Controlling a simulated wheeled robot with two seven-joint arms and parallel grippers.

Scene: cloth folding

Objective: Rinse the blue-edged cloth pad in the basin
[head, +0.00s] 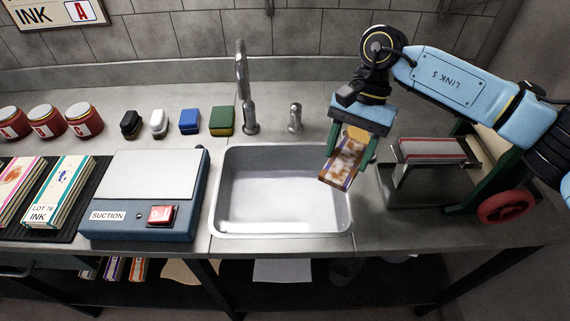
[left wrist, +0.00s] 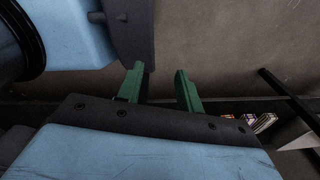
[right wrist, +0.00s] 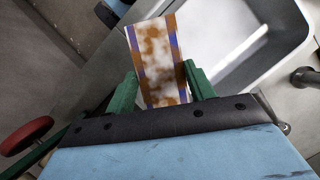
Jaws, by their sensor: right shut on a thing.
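The blue-edged cloth pad (head: 342,165) is white with large brown stains and has blue and orange stripes along its edges. It also shows in the right wrist view (right wrist: 155,50). My right gripper (head: 352,148) is shut on the pad, which hangs tilted over the right rim of the basin, above the counter level. The basin (head: 280,207) is a grey sunken sink with a pale bottom; I cannot tell whether it holds water. My left gripper (left wrist: 161,88) is open and empty in the left wrist view, and is out of the head view.
A tap (head: 245,95) and a small lever (head: 295,118) stand behind the basin. A suction box (head: 148,175) with a red switch is left of it, with several coloured blocks (head: 190,121) and red jars (head: 84,120) behind. A press frame (head: 430,170) stands at right.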

